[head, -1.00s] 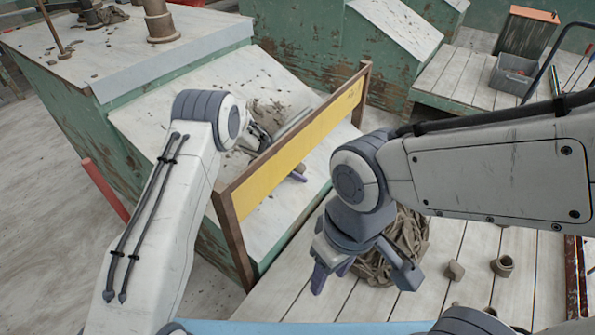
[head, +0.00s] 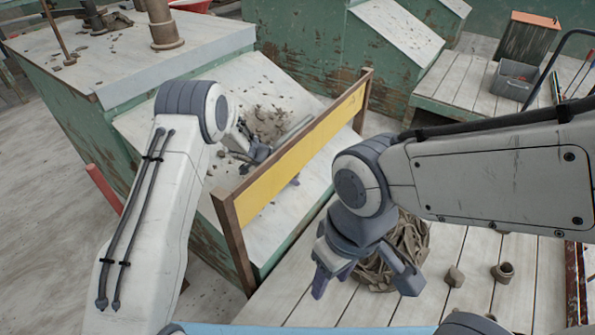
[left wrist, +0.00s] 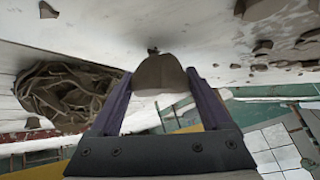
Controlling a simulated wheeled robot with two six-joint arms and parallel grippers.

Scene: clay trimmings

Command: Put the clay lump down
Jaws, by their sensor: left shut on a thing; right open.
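My left gripper (head: 258,152) is over the pale sloping board and mostly hidden behind the yellow rail in the head view. In the left wrist view its purple fingers are shut on a brown clay lump (left wrist: 160,73). The lump is close to a pale surface with a dark shadow on it; I cannot tell whether they touch. The lump cannot be made out in the head view. My right gripper (head: 362,276) is open and empty, pointing down in front of a heap of clay trimmings (head: 410,243).
The yellow rail (head: 300,150) on brown posts stands along the sloping board (head: 232,183). Clay scraps (head: 265,122) lie on the slope. A small clay lump (head: 454,277) and a clay cup-like piece (head: 503,272) sit on the planks. A grey bin (head: 514,80) stands far right.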

